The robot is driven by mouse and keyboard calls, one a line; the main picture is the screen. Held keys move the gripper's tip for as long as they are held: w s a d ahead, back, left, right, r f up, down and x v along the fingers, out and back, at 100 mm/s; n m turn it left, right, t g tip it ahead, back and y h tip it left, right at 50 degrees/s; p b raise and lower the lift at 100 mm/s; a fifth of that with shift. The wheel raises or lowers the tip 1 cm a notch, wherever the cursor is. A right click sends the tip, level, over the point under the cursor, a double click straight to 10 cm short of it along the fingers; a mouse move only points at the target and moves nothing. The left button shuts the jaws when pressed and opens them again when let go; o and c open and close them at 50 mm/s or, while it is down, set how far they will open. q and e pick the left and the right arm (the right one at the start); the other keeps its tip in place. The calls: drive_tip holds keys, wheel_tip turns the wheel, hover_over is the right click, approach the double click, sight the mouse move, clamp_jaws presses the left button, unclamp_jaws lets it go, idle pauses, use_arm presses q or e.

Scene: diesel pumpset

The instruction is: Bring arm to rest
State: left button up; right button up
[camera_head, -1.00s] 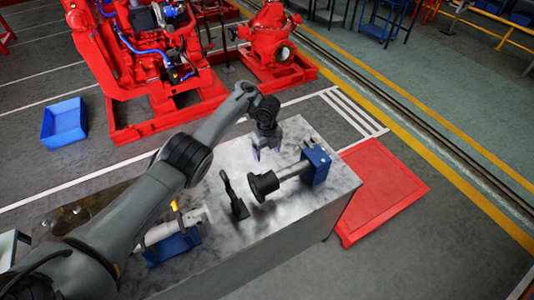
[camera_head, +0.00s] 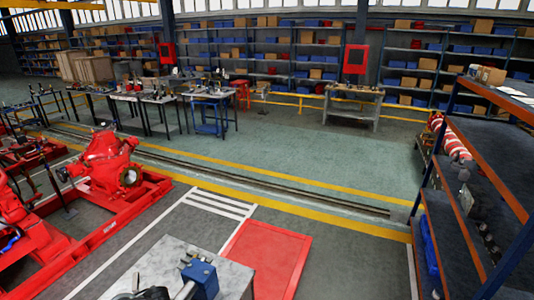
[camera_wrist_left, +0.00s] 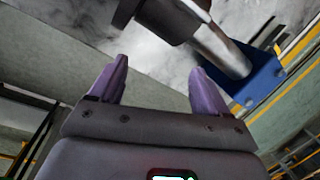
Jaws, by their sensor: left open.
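My left gripper (camera_wrist_left: 159,78) shows in the left wrist view with its two purple fingers apart and nothing between them. A metal shaft (camera_wrist_left: 222,48) with a dark end piece (camera_wrist_left: 165,18) lies beyond the fingertips, apart from them. A blue block (camera_wrist_left: 262,78) holds the shaft's other end. In the head view the blue block (camera_head: 203,280) stands on the metal-topped table (camera_head: 235,272) at the bottom edge. My left arm is out of the head view, and my right gripper shows in neither view.
A red floor panel (camera_head: 266,258) lies right of the table. A red pump (camera_head: 105,160) stands on a red frame at left. A shelf rack (camera_head: 470,215) stands at right. Workbenches (camera_head: 205,98) and stocked shelves line the back. The green floor between is clear.

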use_arm(q)
drive_tip(key=s+d+f+n+t+p, duration=0.1)
drive_tip(key=s+d+n, duration=0.3)
drive_tip(key=s+d, duration=0.4)
drive_tip(key=s+d+r+n+h+p, duration=0.1)
drive_tip(key=s+r+n, duration=0.4)
drive_tip(key=s, duration=0.7)
drive_tip(key=s+d+r+n+h+p, duration=0.1)
drive_tip(key=s+r+n, duration=0.5)
drive_tip(key=s, duration=0.6)
drive_tip(key=shift+r+t+p, duration=0.3)
drive_tip(key=shift+r+p, duration=0.05)
drive_tip(key=shift+r, duration=0.35)
